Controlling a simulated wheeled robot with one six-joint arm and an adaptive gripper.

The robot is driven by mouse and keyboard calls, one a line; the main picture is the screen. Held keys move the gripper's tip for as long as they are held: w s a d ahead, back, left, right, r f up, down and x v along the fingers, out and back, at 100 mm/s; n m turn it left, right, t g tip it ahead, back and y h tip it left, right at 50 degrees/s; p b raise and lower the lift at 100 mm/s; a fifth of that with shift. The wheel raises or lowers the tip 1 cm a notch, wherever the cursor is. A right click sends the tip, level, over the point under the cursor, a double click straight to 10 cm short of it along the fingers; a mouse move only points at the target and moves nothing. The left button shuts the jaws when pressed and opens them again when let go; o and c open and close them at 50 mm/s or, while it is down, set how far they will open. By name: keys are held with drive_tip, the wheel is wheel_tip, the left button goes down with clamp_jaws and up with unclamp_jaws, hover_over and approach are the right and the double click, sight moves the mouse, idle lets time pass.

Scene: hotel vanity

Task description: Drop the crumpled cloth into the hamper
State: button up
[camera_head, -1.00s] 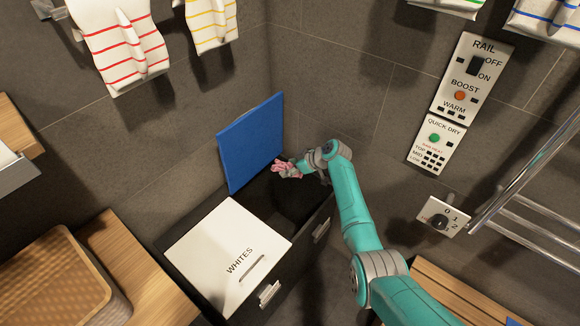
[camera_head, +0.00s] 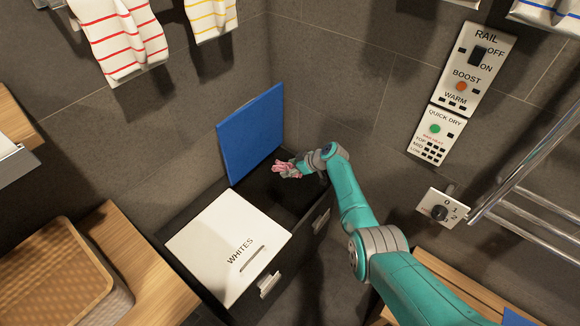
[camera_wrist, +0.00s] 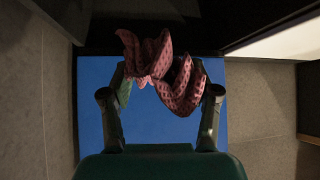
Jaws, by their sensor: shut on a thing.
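The crumpled cloth (camera_head: 285,169) is pink and bunched up. It also shows in the wrist view (camera_wrist: 170,72), with a waffle-like texture. My gripper (camera_head: 300,166) is shut on it, with one finger on each side in the wrist view (camera_wrist: 160,85). The dark hamper (camera_head: 318,222) has two compartments. The left one is covered by a white lid marked WHITES (camera_head: 228,245). The right one is open, with its blue lid (camera_head: 250,135) raised against the wall. My gripper and the cloth appear over the open compartment in the head view; their exact height is unclear.
A wooden bench with a woven basket (camera_head: 55,275) stands at the left. A metal rail (camera_head: 530,215) and control panels (camera_head: 466,70) are on the right wall. Striped towels (camera_head: 120,35) hang above. A wooden surface (camera_head: 450,275) lies at the lower right.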

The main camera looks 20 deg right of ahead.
drive_tip(key=o, duration=1.1)
drive_tip(key=shift+d+r, duration=0.1)
drive_tip(key=v, duration=1.1)
drive_tip(key=shift+s+d+r, duration=0.2)
drive_tip(key=shift+s+r, duration=0.05)
